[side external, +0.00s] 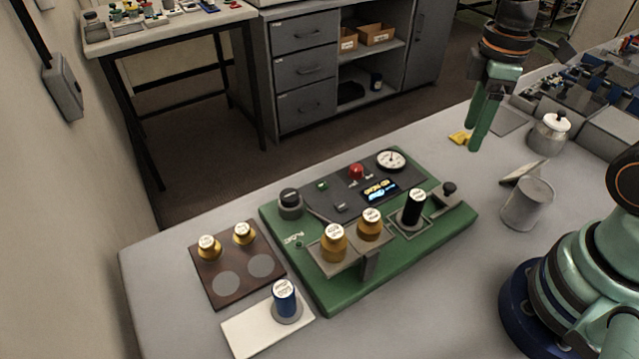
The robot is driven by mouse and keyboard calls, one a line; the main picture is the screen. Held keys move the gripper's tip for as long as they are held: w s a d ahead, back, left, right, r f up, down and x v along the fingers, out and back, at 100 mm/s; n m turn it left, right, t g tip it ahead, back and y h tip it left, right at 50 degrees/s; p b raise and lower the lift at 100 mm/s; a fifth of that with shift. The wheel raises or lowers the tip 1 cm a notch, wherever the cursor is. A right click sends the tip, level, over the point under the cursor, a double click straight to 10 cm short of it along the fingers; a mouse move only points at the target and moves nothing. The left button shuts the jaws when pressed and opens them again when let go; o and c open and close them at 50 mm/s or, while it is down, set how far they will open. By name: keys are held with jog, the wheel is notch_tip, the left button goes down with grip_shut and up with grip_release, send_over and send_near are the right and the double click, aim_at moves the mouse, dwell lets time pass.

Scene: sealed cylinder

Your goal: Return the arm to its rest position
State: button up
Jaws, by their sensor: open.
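My gripper (479,122) is at the upper right, raised over the back of the table, with its green fingers pointing down. It is open and holds nothing that I can see. It is well apart from the green station (440,228) in the middle of the table. A black cylinder (413,207) stands upright in a grey holder on the station. Two brass pieces with white tops, one (333,243) and another (370,224), stand on a raised grey bracket there.
A dark board (222,297) at left carries two brass pieces. A blue cylinder (284,298) stands on a white plate (245,337). A grey canister (527,204), a lidded pot (549,133) and a yellow object (460,138) are on the right. Front right of the station is clear.

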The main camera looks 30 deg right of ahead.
jog(key=shift+r, duration=0.1)
notch_tip(320, 180, up, 7)
jog(key=w+a+m+t, duration=0.1)
jog(key=w+m+t, duration=0.1)
jog(key=m+t, duration=0.3)
jog(key=shift+a+m+t, duration=0.25)
jog(key=shift+m+t, duration=0.05)
jog(key=shift+m, duration=1.7)
